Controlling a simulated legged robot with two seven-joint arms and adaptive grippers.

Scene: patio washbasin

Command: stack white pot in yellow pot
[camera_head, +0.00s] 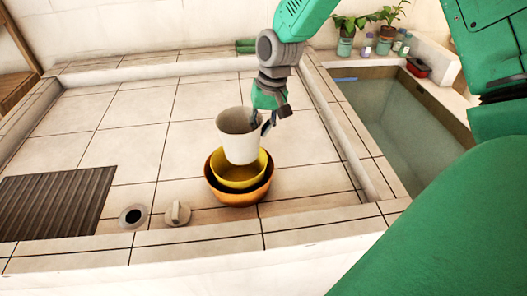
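The white pot (238,136) is held upright by my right gripper (265,122), which grips its right rim. The white pot hangs over the yellow pot (236,176), and its lower part overlaps the yellow pot's opening in the picture. I cannot tell how far its base is inside. The yellow pot sits within a larger orange bowl (239,197) on the tiled basin floor. The white pot hides part of the yellow pot's inside. My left gripper is not in view.
A raised tiled edge (200,237) runs along the front. A dark ribbed mat (58,203), a drain hole (133,216) and a small round plug (177,213) lie at left. A deep trough (405,125) is at right. Potted plants (347,40) stand behind it.

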